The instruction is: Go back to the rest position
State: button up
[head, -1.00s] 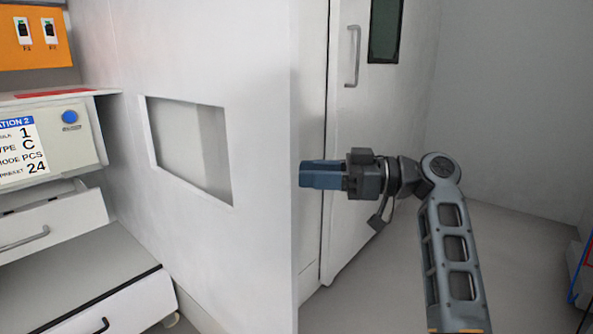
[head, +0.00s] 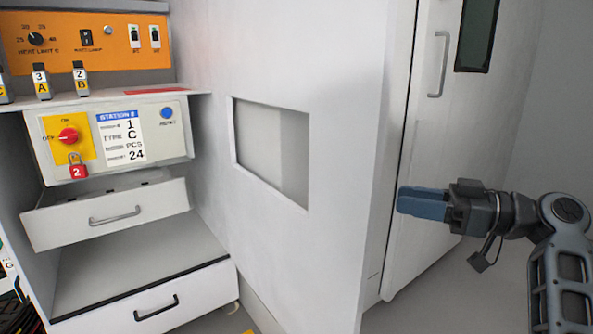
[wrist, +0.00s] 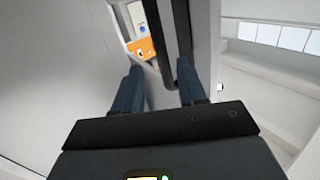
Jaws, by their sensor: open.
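My gripper (head: 408,203) is at the right of the head view, with blue fingers pointing left toward the white partition wall. It is empty and held up in the air, clear of the floor. In the wrist view, the two blue fingers (wrist: 158,90) stand apart, with a gap between them. The gap shows a dark vertical bar and part of an orange panel beyond. My arm is bent and extends to the right edge of the head view.
A white partition wall (head: 340,110) with a rectangular opening (head: 272,150) stands between my gripper and the station. The station has an orange panel (head: 85,62), a control box (head: 180,140) with a red padlock (head: 77,168), and drawers (head: 105,222). A white door (head: 425,150) stands behind my gripper.

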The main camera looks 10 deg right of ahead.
jog(key=s+f+m+t+h, duration=0.1)
jog(key=s+f+m+h, duration=0.2)
jog(key=f, duration=0.4)
jog(key=s+a+f+m+t+h, duration=0.1)
jog(key=s+f+m+h, duration=0.15)
jog(key=f, duration=0.55)
jog(key=s+f+m+t+h, duration=0.1)
jog(key=s+f+m+h, duration=0.2)
jog(key=f, duration=0.4)
jog(key=s+f+m+t+h, duration=0.1)
jog(key=s+f+m+h, duration=0.2)
jog(key=s, duration=0.7)
jog(key=s+f+m+h, duration=0.1)
jog(key=s+f+h, duration=0.2)
jog(key=s+f, duration=0.5)
jog(key=s+a+r+t+h, duration=0.1)
jog(key=s+r, duration=0.7)
jog(key=s, duration=0.2)
jog(key=s+a+r+t, duration=0.1)
jog(key=s+r, duration=0.7)
jog(key=s, duration=0.3)
notch_tip(320, 180, up, 21)
jog(key=p, duration=2.1)
jog(key=shift+w+n+p, duration=0.25)
jog(key=shift+n+p, duration=0.05)
jog(key=shift+n, duration=0.05)
jog(key=shift+f, duration=0.1)
jog(key=shift+c, duration=0.7)
